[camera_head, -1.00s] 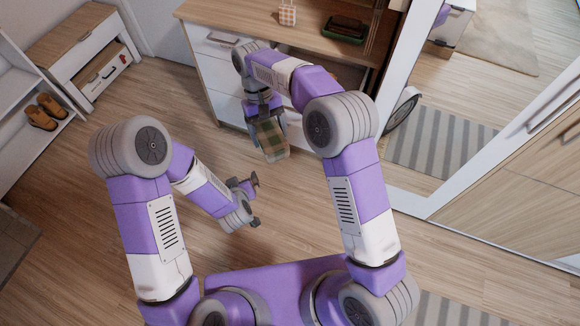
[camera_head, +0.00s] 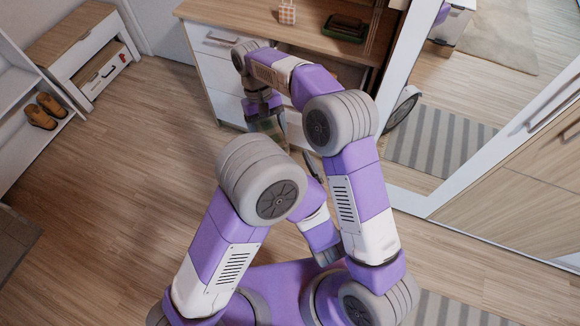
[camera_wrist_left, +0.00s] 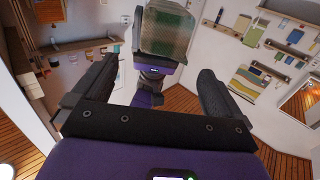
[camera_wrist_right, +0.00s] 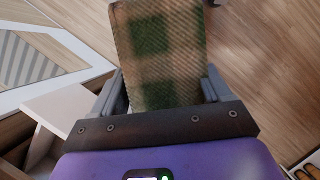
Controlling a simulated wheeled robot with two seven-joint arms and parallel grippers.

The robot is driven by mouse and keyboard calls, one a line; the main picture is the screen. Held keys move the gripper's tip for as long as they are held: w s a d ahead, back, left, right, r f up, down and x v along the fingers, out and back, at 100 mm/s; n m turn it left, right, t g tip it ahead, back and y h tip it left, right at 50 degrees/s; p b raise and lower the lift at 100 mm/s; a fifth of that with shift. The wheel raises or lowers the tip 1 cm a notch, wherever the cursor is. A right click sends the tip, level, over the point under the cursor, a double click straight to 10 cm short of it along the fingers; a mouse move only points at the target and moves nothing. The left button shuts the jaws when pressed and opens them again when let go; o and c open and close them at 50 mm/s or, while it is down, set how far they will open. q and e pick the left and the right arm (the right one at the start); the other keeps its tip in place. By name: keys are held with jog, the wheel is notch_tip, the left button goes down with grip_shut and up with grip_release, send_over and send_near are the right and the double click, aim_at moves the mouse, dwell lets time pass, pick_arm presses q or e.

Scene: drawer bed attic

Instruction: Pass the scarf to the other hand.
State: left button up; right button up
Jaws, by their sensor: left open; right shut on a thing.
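The green and tan checked scarf (camera_head: 270,128) hangs from my right gripper (camera_head: 264,104) in front of the chest of drawers. In the right wrist view the scarf (camera_wrist_right: 160,50) extends out from between the fingers of the right gripper (camera_wrist_right: 160,88), which is shut on it. In the left wrist view my left gripper (camera_wrist_left: 157,72) is open and empty. The scarf (camera_wrist_left: 166,36) shows beyond its fingertips, near the top middle, with my right gripper behind it. In the head view my left arm hides most of the left gripper and part of the scarf.
The chest of drawers (camera_head: 215,80) stands behind the right gripper, with a small checked item (camera_head: 287,14) and a dark green tray (camera_head: 345,28) on top. A mirror (camera_head: 440,130) is at the right. A shoe shelf (camera_head: 45,125) and bench stand left. The left floor is clear.

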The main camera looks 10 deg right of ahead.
aim_at(279, 145)
pick_arm(q)
jog(key=x, duration=0.7)
jog(key=shift+w+f, duration=0.15)
jog(key=shift+d, duration=0.1)
jog(key=c, duration=0.9)
jog(key=shift+c, duration=1)
pick_arm(e)
jog(key=o, duration=1.1)
jog(key=shift+r, duration=0.1)
